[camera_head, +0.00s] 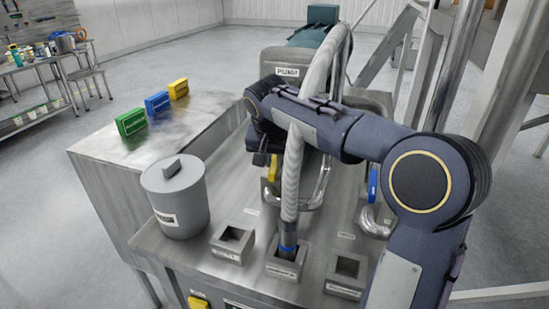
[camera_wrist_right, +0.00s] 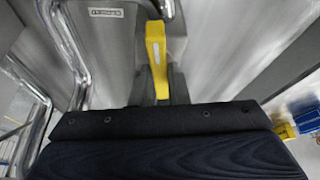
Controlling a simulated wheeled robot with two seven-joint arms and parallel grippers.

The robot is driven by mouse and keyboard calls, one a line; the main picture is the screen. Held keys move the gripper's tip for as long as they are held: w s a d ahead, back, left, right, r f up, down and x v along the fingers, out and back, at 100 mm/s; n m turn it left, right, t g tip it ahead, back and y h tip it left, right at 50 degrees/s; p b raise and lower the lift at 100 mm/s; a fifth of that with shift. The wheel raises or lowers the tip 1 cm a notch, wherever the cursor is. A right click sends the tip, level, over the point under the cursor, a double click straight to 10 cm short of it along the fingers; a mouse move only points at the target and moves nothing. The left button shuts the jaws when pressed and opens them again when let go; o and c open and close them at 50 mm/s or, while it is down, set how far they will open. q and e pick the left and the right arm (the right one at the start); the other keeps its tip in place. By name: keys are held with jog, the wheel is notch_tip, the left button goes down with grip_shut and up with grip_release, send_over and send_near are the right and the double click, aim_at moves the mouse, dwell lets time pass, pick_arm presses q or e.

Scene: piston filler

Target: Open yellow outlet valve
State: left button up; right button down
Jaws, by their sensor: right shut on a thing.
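The yellow outlet valve handle (camera_head: 273,172) shows just below my right gripper (camera_head: 262,158) in the head view, partly covered by it. In the right wrist view the yellow handle (camera_wrist_right: 155,55) stands upright in the middle, its lower end between the dark fingers. My right gripper is shut on the handle; the fingertips are mostly hidden behind the dark gripper body. The handle sits by a bent metal pipe near a labelled outlet plate. My left gripper is not in view.
A blue valve handle (camera_head: 373,185) is to the right. A lidded grey pot (camera_head: 176,198) stands front left. Green (camera_head: 130,121), blue (camera_head: 157,103) and yellow (camera_head: 178,89) boxes sit on the metal table. A thick hose (camera_head: 292,180) runs down into a square socket (camera_head: 286,264).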

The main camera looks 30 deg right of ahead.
jog(key=shift+w+m+g+h, duration=0.1)
jog(key=shift+m+g+h, duration=0.2)
jog(key=shift+m, duration=0.7)
jog(key=c, duration=1.4)
grip_release()
jog(key=shift+r, duration=0.1)
jog(key=v, duration=0.7)
jog(key=shift+a+r, duration=0.2)
jog(key=shift+r, duration=0.1)
